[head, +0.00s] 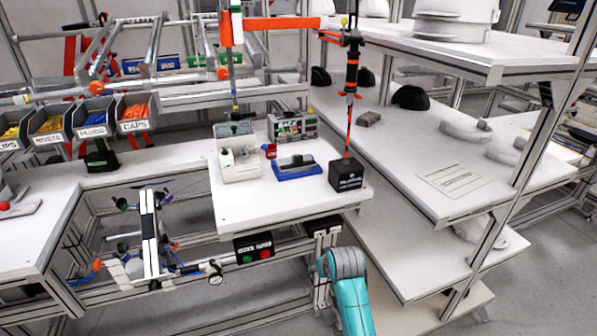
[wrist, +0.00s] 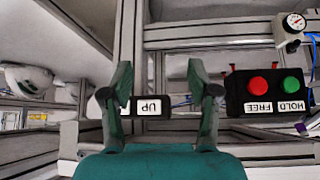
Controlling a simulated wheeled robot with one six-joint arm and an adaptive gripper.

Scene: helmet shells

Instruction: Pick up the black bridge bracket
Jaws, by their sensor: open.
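A small black piece (head: 296,161), which looks like the bridge bracket, sits in a blue holder (head: 297,171) on the white table. It is small here, so its exact shape is hard to tell. My teal arm shows at the bottom of the head view, below and in front of the table; my fingers are not clear there. In the wrist view my gripper (wrist: 160,68) is open, with its two green fingers well apart and nothing held between them. The bracket does not show in the wrist view.
A black box (head: 345,177) with a hanging tool stands right of the holder. A pale tray (head: 238,168) stands left. A red-and-green button box (wrist: 264,92) and a black "UP" box (wrist: 152,105) hang on the table frame, close ahead of my gripper. White shelves (head: 440,165) stand right.

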